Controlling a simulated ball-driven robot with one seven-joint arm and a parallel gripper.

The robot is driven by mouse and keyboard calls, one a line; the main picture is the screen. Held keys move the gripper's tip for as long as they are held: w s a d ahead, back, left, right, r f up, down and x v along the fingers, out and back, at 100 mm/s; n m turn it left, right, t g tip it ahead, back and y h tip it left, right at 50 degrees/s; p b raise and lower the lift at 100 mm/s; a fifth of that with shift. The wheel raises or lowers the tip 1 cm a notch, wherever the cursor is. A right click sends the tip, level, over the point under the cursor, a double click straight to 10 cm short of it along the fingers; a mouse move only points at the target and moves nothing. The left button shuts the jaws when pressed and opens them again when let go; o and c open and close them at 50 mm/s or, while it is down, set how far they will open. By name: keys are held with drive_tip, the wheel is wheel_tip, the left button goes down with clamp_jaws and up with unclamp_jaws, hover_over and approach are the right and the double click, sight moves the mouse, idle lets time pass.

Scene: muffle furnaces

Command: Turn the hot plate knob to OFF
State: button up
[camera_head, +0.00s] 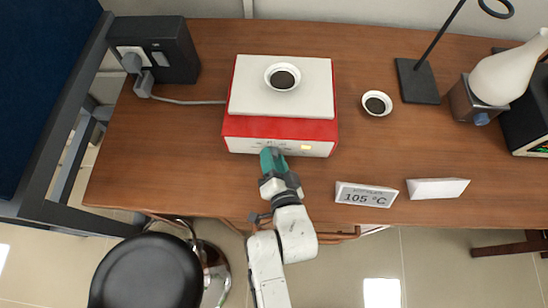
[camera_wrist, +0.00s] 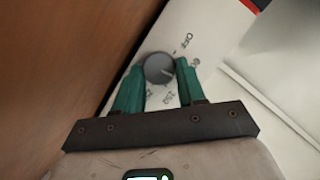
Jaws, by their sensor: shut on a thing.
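The hot plate (camera_head: 245,126) has a red body, a white top and a white front panel, and stands on the wooden table. Its grey round knob (camera_wrist: 158,66) shows in the wrist view, on the white panel with OFF and number marks around it. A short light line on the knob face points to the right and slightly down, away from the OFF mark. My gripper (camera_head: 271,158) is at the panel's front, its teal fingers on either side of the knob and shut on it. In the head view my fingers hide the knob.
A white dish with dark contents (camera_head: 283,77) sits on the hot plate, and another dish (camera_head: 376,103) stands to its right. A 105 °C sign (camera_head: 365,195) and a blank white block (camera_head: 437,189) stand at the front right. A power cord (camera_head: 187,101) runs left.

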drive_tip(key=shift+n+h, duration=0.7)
drive_tip(key=shift+n, duration=0.2)
drive_tip(key=shift+a+n+g+h+b, duration=0.3)
drive_tip(key=shift+n+h+b, duration=0.45)
drive_tip(key=shift+n, duration=0.45)
drive_tip(key=n+h+b, duration=0.1)
drive_tip(key=b, duration=0.1)
drive_tip(key=n+h+b, duration=0.1)
drive_tip(key=b, duration=0.1)
drive_tip(key=shift+a+f+n, duration=0.1)
drive_tip(key=shift+a+n, duration=0.1)
drive_tip(key=shift+n, duration=0.2)
drive_tip(key=shift+a+r+n+h+b, duration=0.1)
drive_tip(key=shift+r+n+h+b, duration=0.1)
drive_tip(key=shift+n+h+b, duration=0.65)
drive_tip(key=shift+y, duration=0.3)
drive_tip(key=o, duration=1.1)
drive_tip(key=shift+c, duration=0.2)
drive_tip(key=shift+r, duration=0.15)
